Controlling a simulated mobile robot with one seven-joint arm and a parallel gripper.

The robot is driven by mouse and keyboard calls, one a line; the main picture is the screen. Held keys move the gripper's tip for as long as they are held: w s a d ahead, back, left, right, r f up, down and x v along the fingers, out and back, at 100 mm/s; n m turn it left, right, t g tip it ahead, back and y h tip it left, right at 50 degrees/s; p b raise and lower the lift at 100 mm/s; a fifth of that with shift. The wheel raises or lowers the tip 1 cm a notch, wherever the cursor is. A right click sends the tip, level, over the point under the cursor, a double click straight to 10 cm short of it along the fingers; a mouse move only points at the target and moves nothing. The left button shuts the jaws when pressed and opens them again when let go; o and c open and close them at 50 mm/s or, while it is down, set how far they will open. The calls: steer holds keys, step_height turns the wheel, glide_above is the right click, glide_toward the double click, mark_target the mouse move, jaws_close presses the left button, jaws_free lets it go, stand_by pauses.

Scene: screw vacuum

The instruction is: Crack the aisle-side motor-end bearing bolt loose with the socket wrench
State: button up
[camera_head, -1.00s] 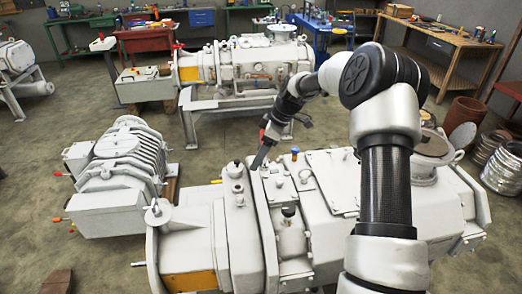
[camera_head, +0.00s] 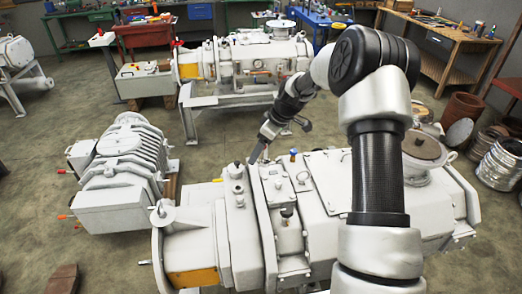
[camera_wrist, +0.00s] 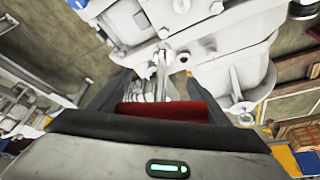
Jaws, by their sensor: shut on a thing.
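My gripper (camera_head: 262,145) is beyond the near white pump (camera_head: 325,205), close to its top left part in the head view. In the wrist view, my gripper (camera_wrist: 160,98) is shut on the socket wrench's red handle (camera_wrist: 165,110), which lies crosswise between the dark fingers. The wrench's bright metal shaft (camera_wrist: 160,75) runs from there toward the white casting (camera_wrist: 200,35). Round bolt-like heads show on the casting around its far end. I cannot tell whether the socket sits on a bolt. The bearing bolt itself cannot be singled out in the head view.
A second white pump (camera_head: 245,65) stands on a frame behind. A finned white unit (camera_head: 125,165) sits on the floor at left. Workbenches (camera_head: 440,45) line the back, with metal drums (camera_head: 498,155) at right. Bare floor (camera_head: 70,120) is open at left.

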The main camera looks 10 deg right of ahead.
mark_target(263, 160)
steer(key=shift+f+b, duration=2.3)
steer(key=shift+f, duration=0.45)
steer(key=shift+b, duration=0.45)
steer(key=shift+f+b, duration=0.55)
steer(key=shift+f, duration=0.1)
steer(key=n+g, duration=0.1)
steer(key=n, duration=0.2)
steer(key=shift+s, duration=0.1)
steer(key=shift+a+r+p, duration=0.1)
steer(key=shift+r+p, duration=0.95)
steer(key=shift+r, duration=1.5)
steer(key=shift+s, duration=0.1)
